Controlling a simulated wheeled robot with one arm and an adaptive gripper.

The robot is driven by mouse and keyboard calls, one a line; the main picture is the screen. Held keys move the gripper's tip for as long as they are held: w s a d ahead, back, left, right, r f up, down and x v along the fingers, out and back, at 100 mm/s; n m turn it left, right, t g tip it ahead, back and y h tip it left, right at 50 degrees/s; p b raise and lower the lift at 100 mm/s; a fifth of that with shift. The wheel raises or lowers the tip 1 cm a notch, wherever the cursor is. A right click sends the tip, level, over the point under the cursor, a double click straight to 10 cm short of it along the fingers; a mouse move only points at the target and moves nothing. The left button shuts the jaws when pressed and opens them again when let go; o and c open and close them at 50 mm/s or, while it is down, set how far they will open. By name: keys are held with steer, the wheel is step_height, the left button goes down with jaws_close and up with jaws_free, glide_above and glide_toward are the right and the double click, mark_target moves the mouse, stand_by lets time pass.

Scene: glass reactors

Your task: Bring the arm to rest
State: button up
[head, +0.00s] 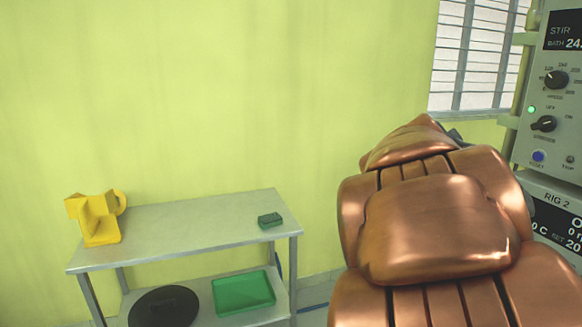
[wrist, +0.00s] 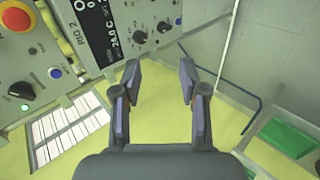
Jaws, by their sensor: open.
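My copper-coloured arm (head: 440,225) fills the right of the head view, raised in front of the rig and the wall. My gripper (wrist: 160,78) shows in the wrist view with its two fingers spread apart and nothing between them. In the head view the gripper's fingers cannot be made out behind the arm.
A control panel marked RIG 2 (head: 556,200) stands close at the right; it also shows in the wrist view (wrist: 68,104). A metal table (head: 190,226) at left bears a yellow holder (head: 100,228) and a green block (head: 270,220). A green tray (head: 243,292) and black disc (head: 164,308) lie below.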

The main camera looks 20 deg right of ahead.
steer(key=s+a+f+g+y, duration=0.1)
steer(key=s+a+f+y, duration=0.2)
steer(key=a, duration=0.7)
steer(key=s+a+f+y+p, duration=0.1)
steer(key=s+a+f+y, duration=0.2)
steer(key=s+a+f, duration=0.4)
steer(key=s+a+f+g+y+p, duration=0.1)
steer(key=s+a+f+y, duration=0.2)
steer(key=a, duration=1)
step_height(320, 180, down, 5)
steer(key=s, duration=0.2)
steer(key=shift+s+a+r+g+y, duration=0.2)
steer(key=shift+s+g+y, duration=0.1)
steer(key=shift+s+y, duration=0.1)
